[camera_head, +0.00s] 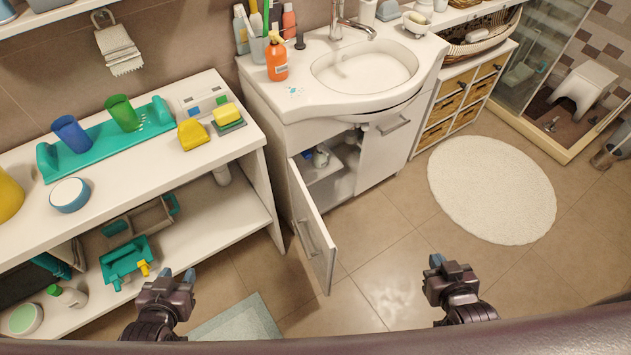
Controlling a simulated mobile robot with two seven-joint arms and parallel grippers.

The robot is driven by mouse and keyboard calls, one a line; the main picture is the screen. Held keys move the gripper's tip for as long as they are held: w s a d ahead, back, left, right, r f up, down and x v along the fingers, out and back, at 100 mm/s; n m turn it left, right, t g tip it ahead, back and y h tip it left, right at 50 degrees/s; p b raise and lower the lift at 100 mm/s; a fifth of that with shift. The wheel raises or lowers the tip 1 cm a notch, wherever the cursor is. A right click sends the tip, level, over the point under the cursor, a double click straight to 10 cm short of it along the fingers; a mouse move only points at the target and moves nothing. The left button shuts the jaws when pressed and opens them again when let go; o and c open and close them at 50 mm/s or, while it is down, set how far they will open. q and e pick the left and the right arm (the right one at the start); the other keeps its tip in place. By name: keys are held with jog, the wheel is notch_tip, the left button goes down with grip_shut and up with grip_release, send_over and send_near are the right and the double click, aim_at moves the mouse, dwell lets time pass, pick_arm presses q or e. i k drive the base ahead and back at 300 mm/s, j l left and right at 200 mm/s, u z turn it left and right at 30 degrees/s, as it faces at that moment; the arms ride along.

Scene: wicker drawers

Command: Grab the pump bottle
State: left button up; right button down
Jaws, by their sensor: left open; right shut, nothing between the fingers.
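An orange pump bottle (277,62) with a yellow pump top stands upright on the left corner of the white sink counter (300,107). My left gripper (178,275) is open and empty, low at the left in front of the white shelf unit. My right gripper (436,262) is shut and empty, low at the right over the tiled floor. Both are far from the bottle and apart from everything. A small bottle with a green top (68,296) lies on the lower shelf at the left.
The sink cabinet's left door (312,232) hangs open into the room. A white shelf unit (190,165) with cups and sponges stands at the left. Wicker drawers (447,105) stand right of the sink. A round white rug (492,188) lies on open floor.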

aim_at(319, 160)
jog(key=i+l+u, duration=0.15)
jog(key=l+u, duration=1.3)
jog(key=j, duration=0.05)
